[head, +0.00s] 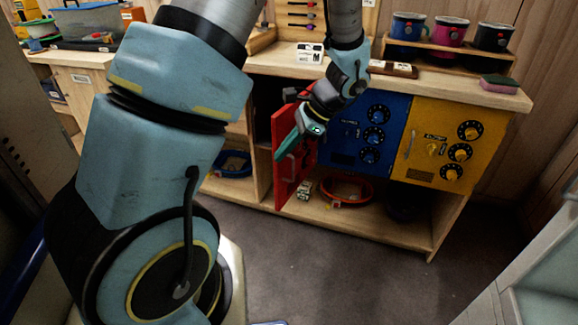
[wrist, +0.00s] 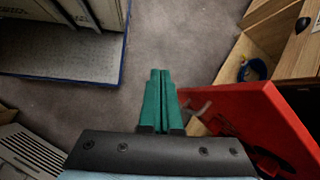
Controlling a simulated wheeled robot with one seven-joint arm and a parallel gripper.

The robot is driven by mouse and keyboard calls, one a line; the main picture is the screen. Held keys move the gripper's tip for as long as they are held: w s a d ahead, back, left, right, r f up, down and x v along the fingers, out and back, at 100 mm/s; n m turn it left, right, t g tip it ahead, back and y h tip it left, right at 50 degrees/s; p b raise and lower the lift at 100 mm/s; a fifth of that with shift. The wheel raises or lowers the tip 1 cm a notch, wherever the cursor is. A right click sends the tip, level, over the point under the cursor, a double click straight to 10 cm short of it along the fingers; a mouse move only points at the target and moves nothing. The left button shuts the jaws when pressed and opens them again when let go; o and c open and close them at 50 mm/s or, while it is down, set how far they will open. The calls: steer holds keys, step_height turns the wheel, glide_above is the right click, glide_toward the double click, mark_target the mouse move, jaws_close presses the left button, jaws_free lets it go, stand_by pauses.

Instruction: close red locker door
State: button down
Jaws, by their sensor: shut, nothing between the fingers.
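The red locker door (head: 281,176) stands open, swung out from the cabinet to the left of the blue door. In the wrist view the red door (wrist: 262,122) fills the right side, with a grey handle (wrist: 198,108) at its left edge. My gripper (head: 281,158) is in front of the red door in the head view and hides part of it. In the wrist view my gripper's green fingers (wrist: 159,76) are together and empty, just left of the handle. I cannot tell whether they touch the door.
The blue door (head: 345,146) and yellow door (head: 428,160) are shut. Floor in front is clear.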

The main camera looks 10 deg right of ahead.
mark_target(287, 161)
steer(key=d+f+m+t+y+b, duration=0.1)
steer(key=d+f+m+t, duration=0.1)
steer(key=d+m+t, duration=0.3)
steer(key=d+f+m+t+y+b, duration=0.1)
steer(key=d+f+m+y, duration=0.15)
steer(key=d, duration=0.45)
steer(key=shift+m+h, duration=0.45)
steer(key=shift+w+r+p+x, duration=0.3)
steer(key=shift+p+x, duration=0.2)
steer(key=shift+x, duration=1.8)
steer(key=shift+w+r+p+x, duration=0.25)
steer(key=shift+p+x, duration=0.2)
steer(key=shift+x, duration=1.8)
steer(key=shift+w+r+p+x, duration=0.15)
steer(key=shift+r+p+x, duration=0.25)
steer(key=shift+x, duration=1.9)
steer(key=shift+w+a+f, duration=0.1)
